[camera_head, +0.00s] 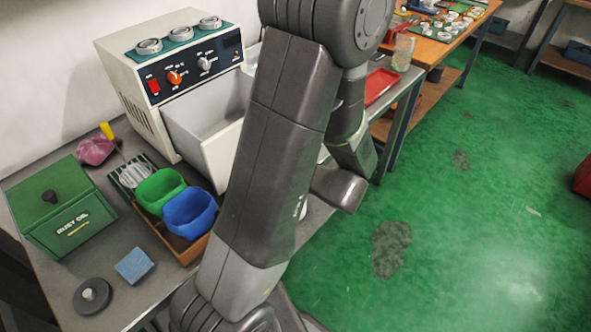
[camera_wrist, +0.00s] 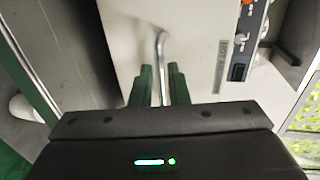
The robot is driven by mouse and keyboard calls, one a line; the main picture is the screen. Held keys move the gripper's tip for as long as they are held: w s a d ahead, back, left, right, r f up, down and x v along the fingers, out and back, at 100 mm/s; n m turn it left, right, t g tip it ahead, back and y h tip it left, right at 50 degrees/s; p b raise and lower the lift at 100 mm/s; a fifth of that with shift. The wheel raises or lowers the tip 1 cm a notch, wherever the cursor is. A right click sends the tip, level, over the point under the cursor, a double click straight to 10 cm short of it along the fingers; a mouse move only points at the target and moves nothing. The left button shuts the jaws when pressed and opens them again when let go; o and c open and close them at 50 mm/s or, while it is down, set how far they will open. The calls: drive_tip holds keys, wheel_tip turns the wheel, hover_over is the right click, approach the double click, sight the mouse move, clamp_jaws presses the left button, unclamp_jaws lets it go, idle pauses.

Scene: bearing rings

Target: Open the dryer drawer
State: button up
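The dryer (camera_head: 135,70) is a cream box with a dark control panel at the back left of the bench in the head view. Its pale drawer (camera_head: 205,150) stands out from the front, with part of its grey inside showing. My arm hides the drawer's right part and its handle. In the wrist view, the metal bar handle (camera_wrist: 160,45) runs in front of the drawer's pale front (camera_wrist: 195,50). My gripper (camera_wrist: 162,84) has its green fingers on either side of this bar, closed in on it. The head view does not show my fingers.
Left of the drawer are a green rust oil box (camera_head: 60,210), a green bin (camera_head: 160,188), a blue bin (camera_head: 190,213), a blue sponge (camera_head: 134,265) and a black disc (camera_head: 92,296). Rings sit on the dryer's top. The green floor (camera_head: 470,220) at right is clear.

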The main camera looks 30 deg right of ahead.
drive_tip(key=v, duration=0.9)
drive_tip(key=shift+s+b, duration=0.2)
drive_tip(key=shift+b, duration=0.15)
drive_tip(key=p+x, duration=0.1)
drive_tip(key=x, duration=1.2)
drive_tip(key=shift+w, duration=0.4)
drive_tip(key=shift+f, duration=0.1)
